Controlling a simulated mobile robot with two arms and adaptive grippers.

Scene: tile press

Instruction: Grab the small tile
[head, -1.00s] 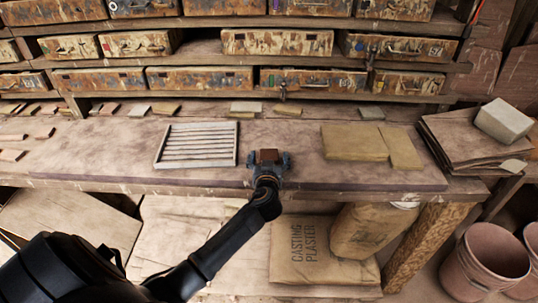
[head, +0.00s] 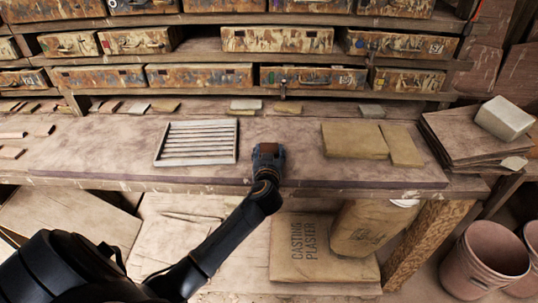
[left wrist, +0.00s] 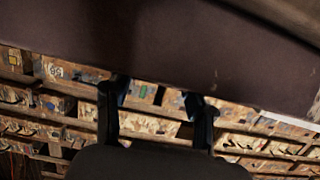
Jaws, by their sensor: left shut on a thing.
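The small tile (head: 269,148) is a reddish-brown block near the middle of the workbench, to the right of the slatted white rack. My left gripper (head: 268,154) reaches over the bench's front edge and is shut on the tile, its fingers close at the tile's sides. In the left wrist view the two dark fingers (left wrist: 157,98) show apart, with the shelves behind them; I cannot clearly make out the tile there. My right gripper is not in view.
The slatted rack (head: 197,143) lies left of the gripper. Two tan slabs (head: 354,141) lie to the right. Several small tiles line the bench's back and left, below shelves of drawers (head: 313,79). Bare bench (head: 100,160) is free between them.

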